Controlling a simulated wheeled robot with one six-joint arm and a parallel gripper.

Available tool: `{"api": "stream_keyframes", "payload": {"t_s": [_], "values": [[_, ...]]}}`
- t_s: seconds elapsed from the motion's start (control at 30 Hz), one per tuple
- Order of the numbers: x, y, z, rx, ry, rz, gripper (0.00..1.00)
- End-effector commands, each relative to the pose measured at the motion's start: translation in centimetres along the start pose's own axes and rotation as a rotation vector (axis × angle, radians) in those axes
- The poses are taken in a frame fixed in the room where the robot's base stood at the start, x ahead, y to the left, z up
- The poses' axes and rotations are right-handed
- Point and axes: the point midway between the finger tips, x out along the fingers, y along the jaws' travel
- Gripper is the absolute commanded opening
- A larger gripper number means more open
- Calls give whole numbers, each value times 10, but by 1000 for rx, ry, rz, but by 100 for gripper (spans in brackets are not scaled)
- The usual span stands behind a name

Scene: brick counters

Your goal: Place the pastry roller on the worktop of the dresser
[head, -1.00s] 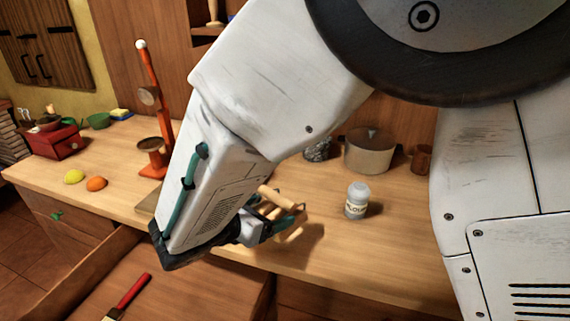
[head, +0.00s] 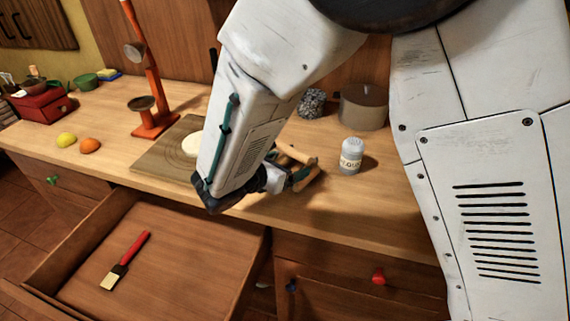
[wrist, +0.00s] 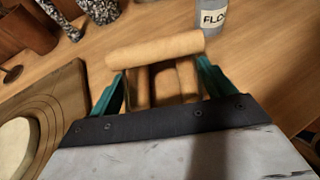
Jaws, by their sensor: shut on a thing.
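The pastry roller (wrist: 156,50) is a light wooden tool with a cylinder across its front end. In the wrist view my gripper (wrist: 160,88) has its teal fingers on both sides of the roller's wooden body and is shut on it. In the head view the roller (head: 296,155) shows past my gripper (head: 285,178), over the front part of the dresser's wooden worktop (head: 345,215). I cannot tell whether the roller touches the worktop. My arm hides part of the gripper.
A flour shaker (head: 351,156) stands just right of the roller. A board with pale dough (head: 165,160) lies left. A pot (head: 363,107) and a speckled jar (head: 312,103) stand behind. An open drawer (head: 180,265) holding a red-handled brush (head: 125,262) juts out below. The front right worktop is clear.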

Motion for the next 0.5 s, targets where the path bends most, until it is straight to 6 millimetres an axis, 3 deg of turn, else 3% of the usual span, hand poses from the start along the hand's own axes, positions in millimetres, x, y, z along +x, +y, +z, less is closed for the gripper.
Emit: {"api": "stream_keyframes", "payload": {"t_s": [0.23, 0.33, 0.4, 0.5], "values": [[3, 0, -7, 0, 1, 0, 52], [4, 0, -10, -1, 2, -1, 48], [5, -1, -13, -2, 3, -2, 37], [5, -1, -14, -3, 5, -2, 37]]}}
